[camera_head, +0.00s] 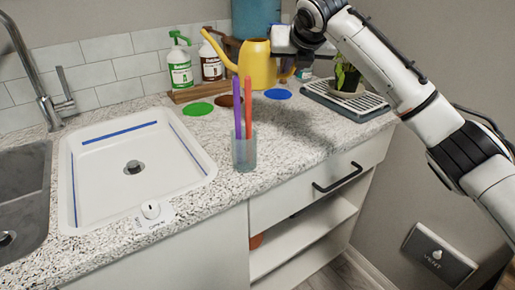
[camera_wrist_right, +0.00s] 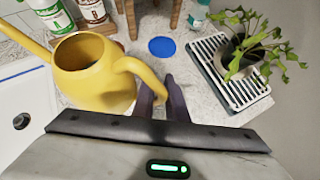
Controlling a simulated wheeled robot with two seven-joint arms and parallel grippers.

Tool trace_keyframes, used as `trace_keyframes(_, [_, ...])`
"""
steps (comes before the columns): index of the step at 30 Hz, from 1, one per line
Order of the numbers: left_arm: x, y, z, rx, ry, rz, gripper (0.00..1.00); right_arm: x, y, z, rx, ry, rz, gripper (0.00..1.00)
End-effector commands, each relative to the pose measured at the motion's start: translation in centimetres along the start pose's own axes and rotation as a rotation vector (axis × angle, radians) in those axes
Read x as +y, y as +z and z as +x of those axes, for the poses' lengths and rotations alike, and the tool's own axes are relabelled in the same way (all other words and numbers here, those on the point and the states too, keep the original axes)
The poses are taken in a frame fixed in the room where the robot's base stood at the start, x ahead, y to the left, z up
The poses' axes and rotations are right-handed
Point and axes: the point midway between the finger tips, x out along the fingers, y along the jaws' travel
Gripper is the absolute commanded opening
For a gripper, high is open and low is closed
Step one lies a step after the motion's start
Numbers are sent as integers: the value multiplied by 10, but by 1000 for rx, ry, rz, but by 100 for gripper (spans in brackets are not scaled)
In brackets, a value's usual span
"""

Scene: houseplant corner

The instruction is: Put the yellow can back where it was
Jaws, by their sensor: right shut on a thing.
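The yellow watering can (camera_head: 262,68) is at the back of the counter in the head view, its spout pointing left. It also shows in the right wrist view (camera_wrist_right: 90,80). My right gripper (camera_head: 288,70) is shut on the can's handle, with its fingers on either side of it in the wrist view (camera_wrist_right: 162,100). The can looks held a little above the counter, but its base is partly hidden in the wrist view. A blue disc (camera_head: 278,94), a brown disc (camera_head: 228,101) and a green disc (camera_head: 198,108) lie flat on the counter. My left gripper is out of view.
A green-capped bottle (camera_head: 180,70) and a brown bottle (camera_head: 211,66) stand on a wooden tray (camera_head: 199,91). A blue container (camera_head: 255,18) stands behind. A plant (camera_head: 346,75) sits on a slatted rack (camera_head: 345,100). A cup with purple and orange sticks (camera_head: 244,152) stands near the front edge, beside the sink (camera_head: 135,165).

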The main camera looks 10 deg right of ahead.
Motion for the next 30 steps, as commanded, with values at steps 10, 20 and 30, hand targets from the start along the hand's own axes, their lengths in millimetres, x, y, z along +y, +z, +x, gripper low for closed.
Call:
trace_keyframes(10, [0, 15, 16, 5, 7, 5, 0, -2, -42, 36, 1, 0, 1, 0])
trace_keyframes(20, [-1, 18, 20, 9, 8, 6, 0, -3, -71, 61, -2, 1, 3, 0])
trace_keyframes(30, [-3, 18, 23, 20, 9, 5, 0, -5, -97, 83, -3, 1, 2, 0])
